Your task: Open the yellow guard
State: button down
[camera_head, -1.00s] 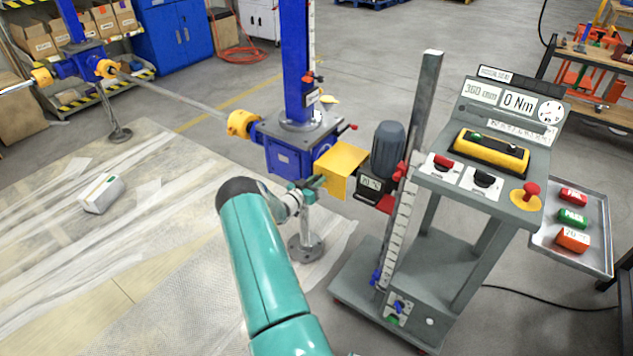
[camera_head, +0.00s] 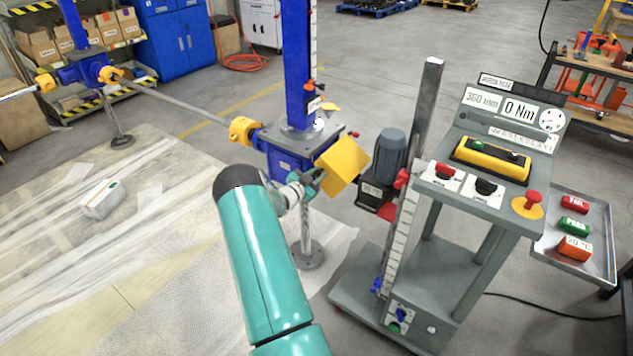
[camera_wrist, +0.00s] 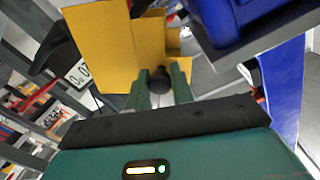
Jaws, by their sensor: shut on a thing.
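The yellow guard (camera_head: 342,167) is a box-like cover on the right side of the blue screw jack's gearbox (camera_head: 287,156). It stands tilted, its right side raised. In the wrist view the guard (camera_wrist: 103,52) fills the upper left and middle. My gripper (camera_head: 314,181) is at the guard's lower left edge. In the wrist view my gripper (camera_wrist: 160,82) has its green fingers shut on a dark round knob (camera_wrist: 160,80) in front of the guard. What lies under the guard is mostly hidden.
The grey motor (camera_head: 389,152) stands close to the right of the guard. A grey control cart (camera_head: 470,200) with a tall post (camera_head: 425,110) is farther right. A blue column (camera_head: 297,60) rises above the gearbox. Plastic-covered floor lies to the left.

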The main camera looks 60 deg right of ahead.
aim_at(326, 163)
jog(key=r+m, duration=0.1)
jog(key=s+r+m, duration=0.1)
jog(key=r+m, duration=0.1)
jog(key=shift+s+a+r+m, duration=0.15)
jog(key=shift+r+m, duration=0.15)
jog(key=shift+s+a+r+m, duration=0.1)
jog(key=shift+s+r+m, duration=0.5)
jog(key=shift+r+m, duration=0.4)
jog(key=shift+s+a+r+m+t, duration=0.1)
jog(key=shift+s+r+m+t, duration=0.25)
jog(key=shift+s+m, duration=0.4)
jog(key=shift+w+m, duration=0.15)
jog(key=shift+m, duration=0.1)
jog(key=c, duration=1.2)
grip_release()
jog(key=shift+r, duration=0.1)
jog(key=w+a, duration=0.2)
jog(key=a, duration=1.1)
jog(key=shift+w+a+r, duration=0.2)
jog(key=shift+a+r, duration=0.1)
jog(key=shift+r, duration=0.05)
